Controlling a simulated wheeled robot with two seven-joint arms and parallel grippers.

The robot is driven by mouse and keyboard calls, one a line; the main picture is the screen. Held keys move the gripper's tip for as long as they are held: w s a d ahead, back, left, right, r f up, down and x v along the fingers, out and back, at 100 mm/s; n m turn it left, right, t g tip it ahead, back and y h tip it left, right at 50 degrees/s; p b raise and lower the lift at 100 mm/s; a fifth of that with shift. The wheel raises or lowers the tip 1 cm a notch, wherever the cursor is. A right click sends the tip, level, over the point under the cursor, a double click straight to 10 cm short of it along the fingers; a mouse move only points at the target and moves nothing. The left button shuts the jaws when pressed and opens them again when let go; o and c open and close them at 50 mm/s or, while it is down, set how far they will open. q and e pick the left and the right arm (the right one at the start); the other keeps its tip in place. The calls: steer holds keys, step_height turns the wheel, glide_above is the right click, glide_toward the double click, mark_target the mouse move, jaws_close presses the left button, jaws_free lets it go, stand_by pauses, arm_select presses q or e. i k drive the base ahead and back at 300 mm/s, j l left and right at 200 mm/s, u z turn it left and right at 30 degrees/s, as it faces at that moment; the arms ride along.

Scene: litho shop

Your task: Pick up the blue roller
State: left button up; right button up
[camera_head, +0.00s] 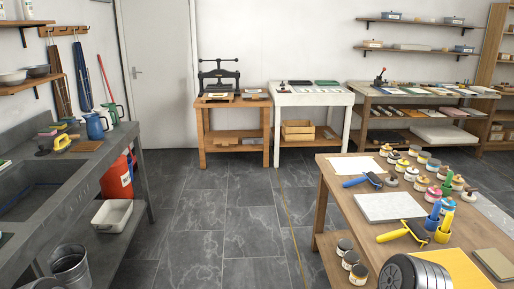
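The blue roller (357,182) lies on the wooden table (334,196) at the right, near its left edge. Its blue handle points left and its dark drum lies at the right end. It lies between a white sheet (355,165) and a pale grey slab (390,207). A yellow roller (392,236) with a dark drum lies nearer, in front of the slab. Neither of my grippers is in view.
Several small ink jars (420,183) stand right of the blue roller. A large dark ribbed cylinder (415,273) fills the table's near corner. A sink counter (85,175) runs along the left. The tiled floor (225,225) between counter and table is clear.

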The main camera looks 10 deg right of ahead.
mark_target(352, 182)
steer(key=i+j+z, duration=0.1)
steer(key=i+z, duration=0.35)
steer(key=i+j+z, duration=0.3)
steer(key=i+z, duration=0.15)
steer(key=i+j+z, duration=0.65)
steer(key=z, duration=0.15)
steer(key=i+j+z, duration=0.15)
steer(key=j+z, duration=0.2)
steer(key=i+j+z, duration=0.1)
steer(key=j+z, duration=0.25)
steer(key=j, duration=0.15)
steer(key=j+z, duration=0.65)
steer(key=j, duration=0.2)
steer(key=i, duration=0.1)
